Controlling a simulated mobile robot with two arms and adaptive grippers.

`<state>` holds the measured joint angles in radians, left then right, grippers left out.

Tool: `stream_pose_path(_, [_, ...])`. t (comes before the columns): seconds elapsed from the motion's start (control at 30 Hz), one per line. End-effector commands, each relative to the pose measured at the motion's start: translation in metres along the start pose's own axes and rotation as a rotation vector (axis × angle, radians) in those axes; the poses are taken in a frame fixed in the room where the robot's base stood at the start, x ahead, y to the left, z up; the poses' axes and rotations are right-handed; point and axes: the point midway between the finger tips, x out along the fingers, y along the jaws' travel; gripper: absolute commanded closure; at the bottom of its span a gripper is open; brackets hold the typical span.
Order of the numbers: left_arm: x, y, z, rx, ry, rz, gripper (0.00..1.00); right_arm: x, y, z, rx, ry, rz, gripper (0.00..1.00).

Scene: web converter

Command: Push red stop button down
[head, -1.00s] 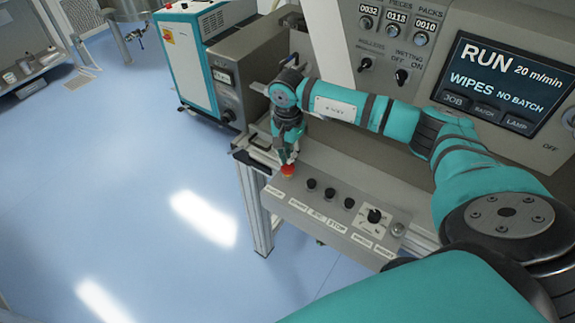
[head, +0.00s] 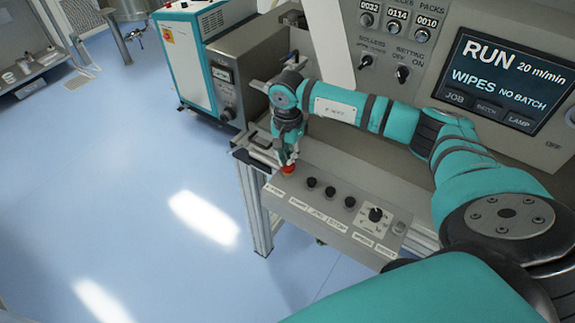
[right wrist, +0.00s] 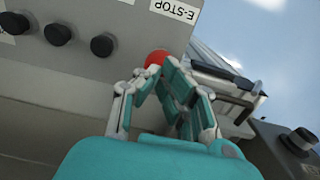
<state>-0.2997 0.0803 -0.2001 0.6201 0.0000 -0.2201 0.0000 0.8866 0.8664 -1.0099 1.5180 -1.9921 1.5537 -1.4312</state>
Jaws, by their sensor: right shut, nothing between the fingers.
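The red stop button (head: 289,170) sits at the left end of the grey control panel (head: 330,212), and its top is partly covered by my fingers. It also shows in the right wrist view (right wrist: 155,58), beside a label reading E-STOP (right wrist: 174,11). My right gripper (head: 289,160) points down at the button with its fingers together and nothing between them. In the right wrist view its fingertips (right wrist: 163,72) overlap the button's edge. They are at or very near the button; I cannot tell whether they press it. My left gripper is not in view.
Several black buttons (head: 330,193) and a rotary knob (head: 375,214) line the panel to the right. A screen (head: 508,80) reads RUN, 20 m/min. A metal tray with a handle (head: 256,150) lies left of the button.

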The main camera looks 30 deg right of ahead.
Motion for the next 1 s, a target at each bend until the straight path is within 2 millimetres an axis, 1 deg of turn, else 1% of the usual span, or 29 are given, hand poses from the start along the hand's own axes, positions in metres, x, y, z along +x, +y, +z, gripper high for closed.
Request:
stream_pose_path(0.77, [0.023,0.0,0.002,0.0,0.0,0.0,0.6,0.026,0.0,0.0,0.0,0.0,0.001,1.0])
stream_pose_path(1.0, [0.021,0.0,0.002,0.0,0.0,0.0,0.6,0.024,0.001,0.0,0.0,0.0,0.002,1.0])
